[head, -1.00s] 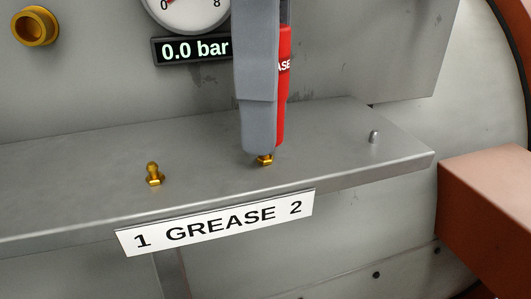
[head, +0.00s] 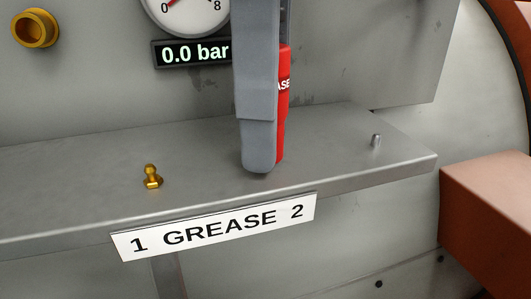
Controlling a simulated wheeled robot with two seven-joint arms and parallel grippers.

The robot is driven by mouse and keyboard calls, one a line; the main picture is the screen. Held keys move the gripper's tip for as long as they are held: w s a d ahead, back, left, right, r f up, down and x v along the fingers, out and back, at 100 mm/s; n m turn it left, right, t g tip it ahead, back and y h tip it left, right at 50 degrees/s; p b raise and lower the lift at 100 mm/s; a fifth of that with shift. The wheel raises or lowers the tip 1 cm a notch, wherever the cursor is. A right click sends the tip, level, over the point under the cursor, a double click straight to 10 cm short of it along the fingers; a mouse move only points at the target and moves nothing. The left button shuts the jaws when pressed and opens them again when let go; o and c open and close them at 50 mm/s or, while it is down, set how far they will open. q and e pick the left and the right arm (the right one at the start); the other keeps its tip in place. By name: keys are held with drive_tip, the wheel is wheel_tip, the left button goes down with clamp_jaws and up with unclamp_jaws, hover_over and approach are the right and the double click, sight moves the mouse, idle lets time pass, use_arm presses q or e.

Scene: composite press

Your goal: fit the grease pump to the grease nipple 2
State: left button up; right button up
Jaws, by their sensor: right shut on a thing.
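The red grease pump (head: 284,110) is upright over the shelf, with part of its white lettering showing. My right gripper (head: 260,160) is shut on it; its grey finger covers most of the pump from the front. Grease nipple 2 is hidden behind the fingertip and pump, so I cannot tell whether the pump touches it. Brass grease nipple 1 (head: 152,177) stands bare on the shelf to the left. The white label (head: 215,227) reading "1 GREASE 2" is on the shelf's front edge. My left gripper is not in view.
The grey shelf (head: 80,185) carries a small metal pin (head: 376,140) at the right. Behind are a round gauge (head: 188,12), a display (head: 192,52) reading 0.0 bar and a brass fitting (head: 35,28). A reddish-brown block (head: 485,215) stands at right.

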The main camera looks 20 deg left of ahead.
drive_tip(key=shift+f, duration=0.1)
idle(0.4)
drive_tip(key=o, duration=1.1)
drive_tip(key=shift+r+b, duration=0.35)
drive_tip(key=shift+r, duration=0.35)
wheel_tip(320, 180, up, 8)
drive_tip(key=shift+f+b, duration=0.25)
drive_tip(key=shift+b, duration=0.45)
wheel_tip(320, 180, up, 8)
drive_tip(key=p, duration=0.3)
drive_tip(key=shift+s+r+p, duration=0.1)
drive_tip(key=shift+p, duration=0.25)
drive_tip(key=shift+r, duration=0.15)
